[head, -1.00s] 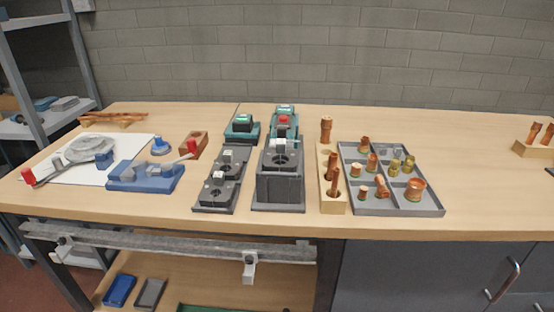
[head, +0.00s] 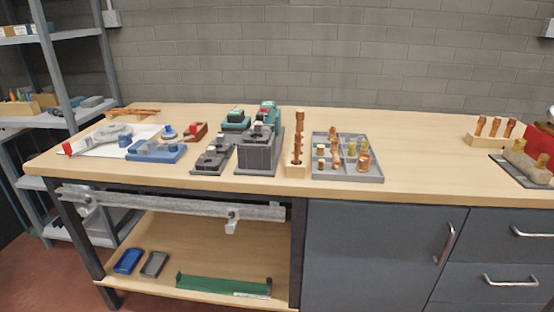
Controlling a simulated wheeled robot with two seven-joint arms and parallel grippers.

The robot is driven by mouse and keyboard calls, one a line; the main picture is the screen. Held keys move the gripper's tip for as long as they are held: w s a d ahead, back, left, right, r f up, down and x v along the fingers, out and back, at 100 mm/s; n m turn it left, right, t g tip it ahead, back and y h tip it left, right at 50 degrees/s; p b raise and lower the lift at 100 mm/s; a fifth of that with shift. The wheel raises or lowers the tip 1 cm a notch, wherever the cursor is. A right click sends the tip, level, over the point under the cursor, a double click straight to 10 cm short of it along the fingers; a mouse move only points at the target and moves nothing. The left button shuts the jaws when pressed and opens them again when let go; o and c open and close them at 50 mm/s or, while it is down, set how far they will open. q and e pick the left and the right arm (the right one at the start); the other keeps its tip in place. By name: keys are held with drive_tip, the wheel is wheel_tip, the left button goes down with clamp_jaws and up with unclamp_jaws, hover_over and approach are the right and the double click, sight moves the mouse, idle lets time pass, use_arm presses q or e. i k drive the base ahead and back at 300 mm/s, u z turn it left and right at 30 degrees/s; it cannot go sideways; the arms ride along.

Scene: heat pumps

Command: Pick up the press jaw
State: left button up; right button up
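Neither of my grippers is in view. On the workbench (head: 420,160), a low dark grey holder (head: 213,160) carries small dark parts with light grey blocks on top, which look like press jaws. To its right stands a taller dark grey block (head: 257,155) with a similar dark part and light block on top. The parts are too small to tell for certain which is the press jaw. Behind them sit teal and black tools (head: 236,120), one partly hidden by the tall block.
A blue fixture (head: 155,151) is to the left. The right-centre bench top is clear. Grey cabinets (head: 380,250) and a lower shelf (head: 200,255) are beneath.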

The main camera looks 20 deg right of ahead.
sight(257, 136)
drive_tip(key=u, duration=3.65)
drive_tip(key=i, duration=0.1)
drive_tip(key=z, duration=2.9)
drive_tip(key=i, duration=0.95)
drive_tip(key=z, duration=0.45)
